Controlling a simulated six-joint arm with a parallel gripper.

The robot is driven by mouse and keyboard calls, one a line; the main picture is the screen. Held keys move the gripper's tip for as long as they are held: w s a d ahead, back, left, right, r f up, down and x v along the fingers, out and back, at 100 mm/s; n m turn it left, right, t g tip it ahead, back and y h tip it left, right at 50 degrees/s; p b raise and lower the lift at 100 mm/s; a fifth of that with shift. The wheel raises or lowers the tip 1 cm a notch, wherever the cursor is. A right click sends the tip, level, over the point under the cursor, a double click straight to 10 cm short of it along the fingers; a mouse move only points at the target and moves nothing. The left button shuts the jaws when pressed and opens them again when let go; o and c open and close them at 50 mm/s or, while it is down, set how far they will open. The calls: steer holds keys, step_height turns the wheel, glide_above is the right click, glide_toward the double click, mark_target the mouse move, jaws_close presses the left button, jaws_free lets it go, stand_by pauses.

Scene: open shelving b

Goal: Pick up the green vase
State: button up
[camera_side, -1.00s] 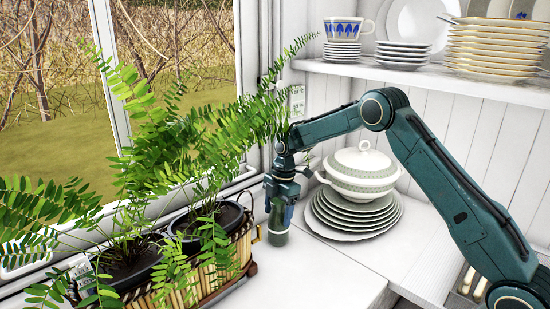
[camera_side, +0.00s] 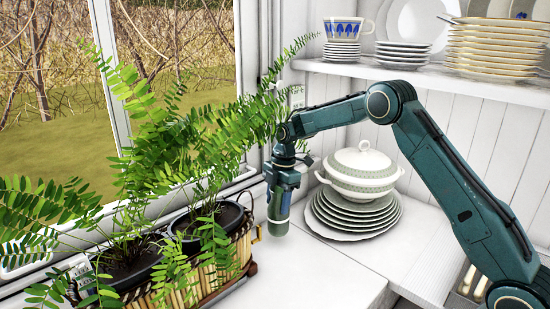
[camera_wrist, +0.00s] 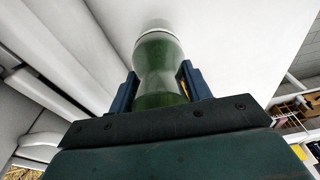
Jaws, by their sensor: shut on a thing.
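The green vase (camera_side: 279,218) hangs upright below my gripper (camera_side: 280,192) in the side view, at the left of the white counter, between the planter and the plate stack. In the wrist view the vase (camera_wrist: 158,60) has a narrowed waist and a pale end. The blue fingers of my gripper (camera_wrist: 158,82) are shut on it, one on each side. The part of the vase nearest the palm is hidden by the gripper.
A lidded white tureen (camera_side: 361,172) stands on stacked plates (camera_side: 352,222) to the right. A wicker planter (camera_side: 205,272) with ferns is close on the left. A shelf (camera_side: 430,80) with dishes is above. The counter front (camera_side: 325,275) is clear.

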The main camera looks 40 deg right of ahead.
step_height(320, 180, up, 6)
steer(key=shift+r, duration=0.15)
stand_by(0.7)
